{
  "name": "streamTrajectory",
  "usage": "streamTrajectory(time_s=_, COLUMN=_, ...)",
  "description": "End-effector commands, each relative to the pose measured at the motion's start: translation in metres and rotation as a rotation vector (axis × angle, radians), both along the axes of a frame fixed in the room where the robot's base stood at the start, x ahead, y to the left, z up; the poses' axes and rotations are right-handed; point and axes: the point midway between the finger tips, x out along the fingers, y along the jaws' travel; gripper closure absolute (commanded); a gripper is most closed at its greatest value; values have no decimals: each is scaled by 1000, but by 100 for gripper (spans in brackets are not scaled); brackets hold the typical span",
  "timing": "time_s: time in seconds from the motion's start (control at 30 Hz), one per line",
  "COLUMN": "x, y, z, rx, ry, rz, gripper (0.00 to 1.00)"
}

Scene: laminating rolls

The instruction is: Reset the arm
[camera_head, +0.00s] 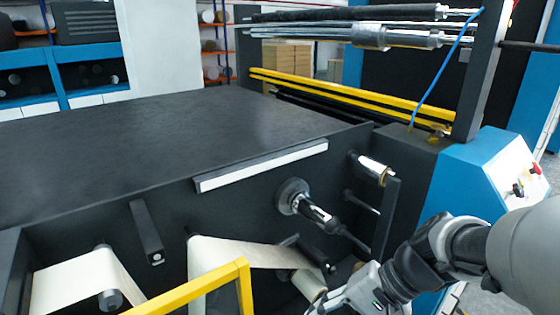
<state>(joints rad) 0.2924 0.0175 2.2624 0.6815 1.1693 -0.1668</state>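My arm reaches in from the right edge, grey and silver with dark joints. My gripper (328,300) is at the bottom of the picture, right of centre, in front of the laminating machine's dark side. It is partly cut off by the lower edge, and its fingers are too small and unclear to tell open from shut. No held object can be made out. Just beyond it, a cream web (225,257) runs over rollers, and a dark shaft with a round flange (293,197) sticks out of the machine's side.
The machine's flat black top (170,125) is bare. A yellow guard frame (243,285) stands in front of the web at the bottom. A blue control box (490,165) with a red button (535,168) is at the right, close to my arm. Metal rollers (385,37) span the back.

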Motion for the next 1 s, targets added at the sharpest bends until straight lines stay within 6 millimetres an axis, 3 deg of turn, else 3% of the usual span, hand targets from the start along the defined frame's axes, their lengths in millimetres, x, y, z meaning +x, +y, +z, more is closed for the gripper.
streamTrajectory(time_s=0.03, x=-15, y=0, z=8, rx=-77, ry=-48, rz=51, gripper=56)
streamTrajectory(time_s=0.2, x=-56, y=-15, z=21, rx=-330, ry=-201, rz=190, gripper=56)
streamTrajectory(time_s=0.4, x=-84, y=-41, z=37, rx=-582, ry=-403, rz=298, gripper=56)
streamTrajectory(time_s=0.6, x=-93, y=-57, z=47, rx=-711, ry=-522, rz=341, gripper=56)
streamTrajectory(time_s=1.0, x=-93, y=-60, z=49, rx=-732, ry=-542, rz=346, gripper=56)
